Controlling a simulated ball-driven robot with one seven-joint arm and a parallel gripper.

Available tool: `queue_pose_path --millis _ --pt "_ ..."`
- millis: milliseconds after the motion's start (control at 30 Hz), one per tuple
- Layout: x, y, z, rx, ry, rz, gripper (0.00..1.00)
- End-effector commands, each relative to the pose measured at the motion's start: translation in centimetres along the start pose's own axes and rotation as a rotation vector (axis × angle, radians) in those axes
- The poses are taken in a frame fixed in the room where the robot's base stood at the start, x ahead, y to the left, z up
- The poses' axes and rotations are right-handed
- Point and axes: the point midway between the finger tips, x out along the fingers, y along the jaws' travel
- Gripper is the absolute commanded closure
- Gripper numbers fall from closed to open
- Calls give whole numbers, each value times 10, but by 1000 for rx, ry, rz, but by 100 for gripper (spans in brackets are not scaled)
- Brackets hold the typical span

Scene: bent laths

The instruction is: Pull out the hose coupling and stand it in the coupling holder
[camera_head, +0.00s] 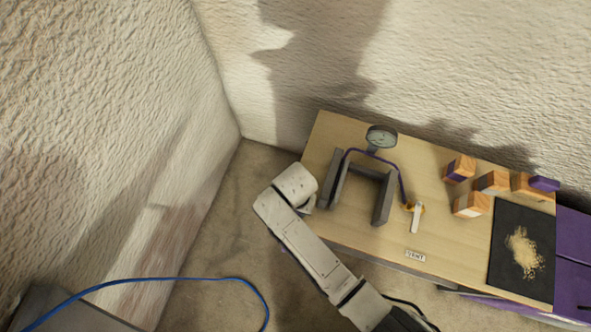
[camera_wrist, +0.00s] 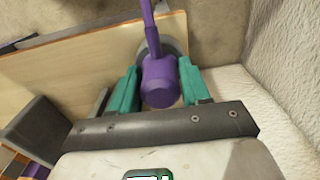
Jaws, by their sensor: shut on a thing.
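In the wrist view, my gripper (camera_wrist: 159,70) has its two teal fingers closed on either side of a purple cylindrical hose coupling (camera_wrist: 160,82). A purple hose (camera_wrist: 148,22) runs from the coupling towards the top of the picture. In the head view, the purple hose (camera_head: 393,166) arches over a grey U-shaped bracket (camera_head: 381,200) on the table, down to a small yellow ring and white upright piece (camera_head: 417,217). My fingers and the held coupling are hidden there by my wrist at the table's left edge. I cannot tell which piece is the coupling holder.
A round gauge-like disc (camera_head: 381,138) stands behind the bracket on the wooden table (camera_head: 437,238). Several wood blocks (camera_head: 471,205) and a dark mat (camera_head: 508,272) with shavings lie to the right. A small label (camera_head: 415,256) is near the front edge. Rough walls stand close behind and left.

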Motion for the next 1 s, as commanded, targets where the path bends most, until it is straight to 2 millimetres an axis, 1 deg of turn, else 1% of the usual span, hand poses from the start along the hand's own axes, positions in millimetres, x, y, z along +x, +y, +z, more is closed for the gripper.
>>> queue_pose_path --millis 67,100,367,533,567,800,1000 --pt "0 0 0 0 1 -1 100" --pt "0 0 0 0 1 -1 50" --pt "0 0 0 0 0 -1 25" --pt "0 0 0 0 0 0 24" --pt "0 0 0 0 0 0 22" --pt "0 0 0 0 0 0 0" --pt "0 0 0 0 0 0 0"
